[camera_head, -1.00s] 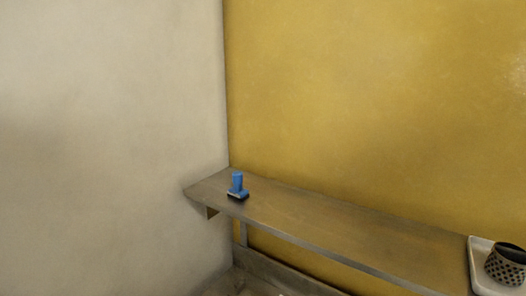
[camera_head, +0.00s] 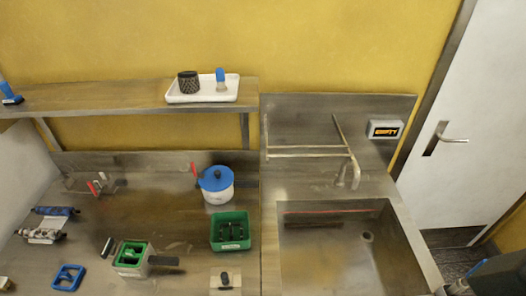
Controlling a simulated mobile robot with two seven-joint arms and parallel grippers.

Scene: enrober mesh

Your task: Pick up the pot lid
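The pot lid (camera_head: 216,178) is blue with a black knob on top. It sits on a white pot (camera_head: 219,196) on the steel counter, left of the sink and below the wall shelf. A red-handled item stands close behind the pot's left side. Neither of my grippers shows clearly. A dark shape at the bottom right corner may be part of my own arm, but I cannot tell.
A green crate (camera_head: 231,245) stands just in front of the pot. A smaller green-topped container (camera_head: 131,255), a blue frame (camera_head: 68,278) and rolls (camera_head: 45,236) lie to the left. The shelf (camera_head: 120,97) holds a white tray (camera_head: 203,99). The sink (camera_head: 345,250) is at right.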

